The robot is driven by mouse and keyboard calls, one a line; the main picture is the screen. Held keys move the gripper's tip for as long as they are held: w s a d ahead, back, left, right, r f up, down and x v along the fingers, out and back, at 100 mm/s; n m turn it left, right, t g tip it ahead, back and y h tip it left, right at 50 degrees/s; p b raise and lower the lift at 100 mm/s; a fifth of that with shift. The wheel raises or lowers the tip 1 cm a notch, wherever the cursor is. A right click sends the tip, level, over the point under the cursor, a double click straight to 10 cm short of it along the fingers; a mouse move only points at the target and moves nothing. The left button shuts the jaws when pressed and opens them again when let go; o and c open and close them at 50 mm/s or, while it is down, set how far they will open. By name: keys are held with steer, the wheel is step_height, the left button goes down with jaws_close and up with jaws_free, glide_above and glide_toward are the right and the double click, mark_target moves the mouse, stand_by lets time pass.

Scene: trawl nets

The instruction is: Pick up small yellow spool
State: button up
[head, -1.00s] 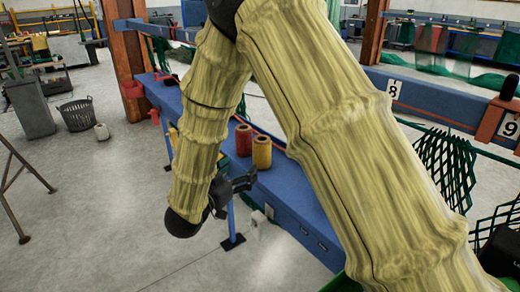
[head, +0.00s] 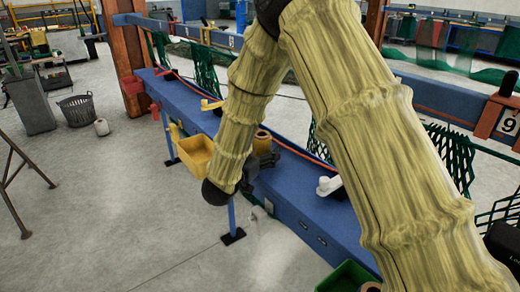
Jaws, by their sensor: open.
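The small yellow spool (head: 263,142) stands upright on the blue bench rail (head: 312,213). Its top and upper side show; its lower part is hidden behind my gripper. My gripper (head: 268,159) is open, dark, and close in front of the spool at its lower half. I cannot tell whether the fingers touch the spool or stand around it. The red spool is not visible now; my yellow-sleeved arm covers the area to its left.
A yellow bin (head: 196,156) hangs at the rail's front, left of my arm. A yellow-handled item (head: 211,104) and a white item (head: 328,186) rest on the rail. Green netting (head: 205,68) hangs behind. A green crate (head: 347,277) is at bottom right.

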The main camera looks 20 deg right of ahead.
mark_target(259, 145)
steer(key=c, duration=1.2)
steer(key=shift+o, duration=0.2)
steer(key=shift+r, duration=0.55)
steer(key=shift+s+a+r, duration=0.15)
steer(key=shift+s+r, duration=0.1)
steer(key=shift+r, duration=0.4)
steer(key=shift+s+a+r, duration=0.1)
steer(key=shift+s+r, duration=0.1)
steer(key=shift+r, duration=0.4)
steer(key=s+a, duration=0.2)
steer(key=s, duration=0.5)
steer(key=s+a+r, duration=0.1)
steer(key=s+a, duration=0.2)
steer(key=s, duration=0.4)
steer(key=shift+r, duration=0.25)
steer(key=shift+a, duration=0.1)
steer(key=shift+r, duration=0.1)
step_height(259, 145, up, 5)
steer(key=p, duration=0.3)
steer(key=shift+p, duration=0.4)
